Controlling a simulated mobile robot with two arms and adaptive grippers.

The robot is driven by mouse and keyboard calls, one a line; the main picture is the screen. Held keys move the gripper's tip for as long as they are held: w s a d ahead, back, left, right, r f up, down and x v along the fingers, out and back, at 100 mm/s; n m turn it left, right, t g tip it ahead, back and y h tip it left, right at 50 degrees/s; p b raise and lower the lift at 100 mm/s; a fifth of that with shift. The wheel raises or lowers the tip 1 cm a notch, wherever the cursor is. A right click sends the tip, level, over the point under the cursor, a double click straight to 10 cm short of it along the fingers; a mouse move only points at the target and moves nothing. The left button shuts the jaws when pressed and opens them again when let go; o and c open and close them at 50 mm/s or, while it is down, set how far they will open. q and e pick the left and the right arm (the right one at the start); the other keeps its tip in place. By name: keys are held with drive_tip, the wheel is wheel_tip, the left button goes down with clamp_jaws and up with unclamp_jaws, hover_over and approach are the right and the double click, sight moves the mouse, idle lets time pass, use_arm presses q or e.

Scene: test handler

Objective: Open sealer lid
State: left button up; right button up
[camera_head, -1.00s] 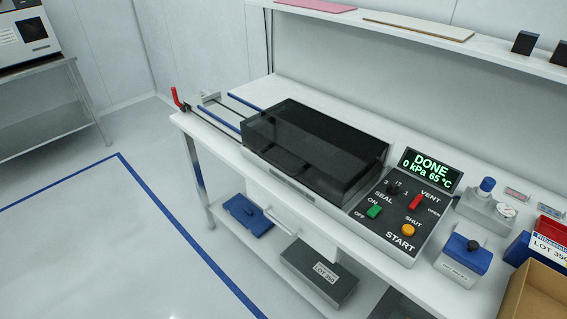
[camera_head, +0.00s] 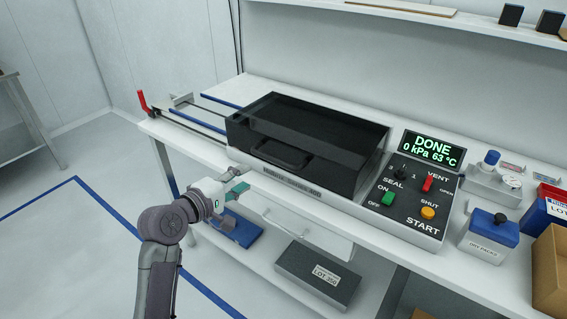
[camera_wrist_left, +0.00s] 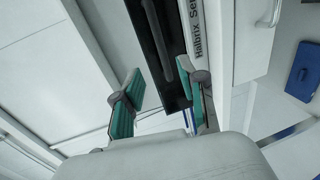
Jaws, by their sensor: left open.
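The sealer's dark see-through lid (camera_head: 325,125) is shut on the bench in the head view, with a dark handle (camera_head: 275,155) along its front face. The panel display (camera_head: 432,148) reads DONE, 0 kPa, 63 °C. My left gripper (camera_head: 238,190), with teal finger pads, is open and empty in front of the bench edge, below and left of the handle, apart from it. In the left wrist view my open fingers (camera_wrist_left: 162,92) point toward the dark lid (camera_wrist_left: 178,82) and the sealer's labelled front strip (camera_wrist_left: 198,35). My right gripper is not in view.
The control panel (camera_head: 405,215) has a red vent switch, a green seal switch and an orange start button. A blue-lidded box (camera_head: 488,238) and a cardboard box (camera_head: 550,270) stand at right. Rails (camera_head: 200,118) lie left of the sealer. Floor in front is open.

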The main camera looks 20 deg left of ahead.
sight(273, 161)
use_arm(q)
drive_tip(key=x, duration=1.3)
drive_tip(key=shift+w+d+p, duration=0.1)
drive_tip(key=shift+w+p, duration=0.2)
drive_tip(key=shift+p, duration=0.05)
clamp_jaws()
